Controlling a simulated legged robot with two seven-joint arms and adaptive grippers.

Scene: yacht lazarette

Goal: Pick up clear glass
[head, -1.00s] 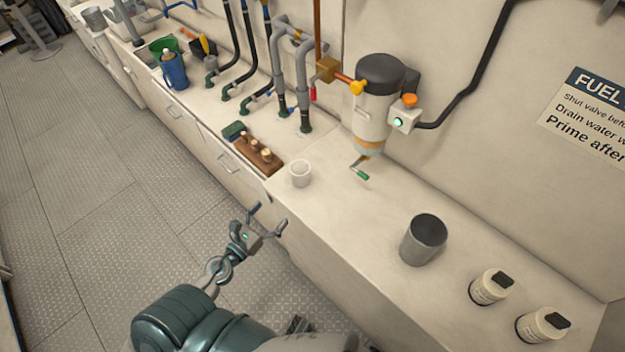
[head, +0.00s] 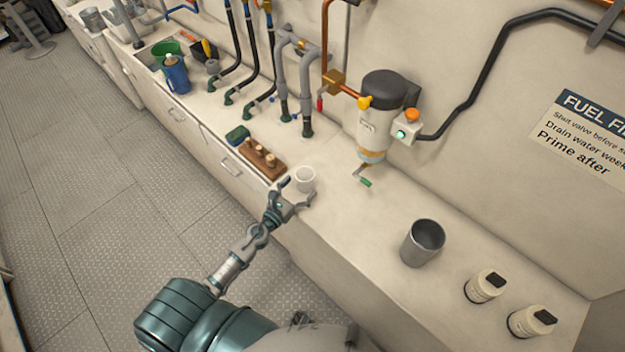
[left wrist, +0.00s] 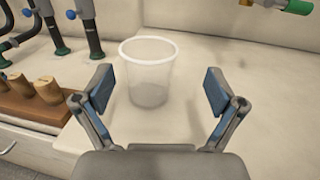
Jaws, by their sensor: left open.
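The clear glass (head: 305,178) stands upright on the counter, to the right of the wooden block with pegs. In the left wrist view the clear glass (left wrist: 149,76) is a see-through, empty-looking cup just ahead of and between the fingers. My left gripper (head: 296,192) is at the counter's front edge beside the glass. It also shows in the left wrist view (left wrist: 158,95), with its fingers spread wide and nothing held between them. I cannot tell whether either finger touches the glass. My right gripper is not in view.
A wooden block with pegs (head: 262,160) and a green sponge (head: 238,134) lie left of the glass. A fuel filter (head: 375,125) with a green-tipped drain hangs behind it. Counter between is clear.

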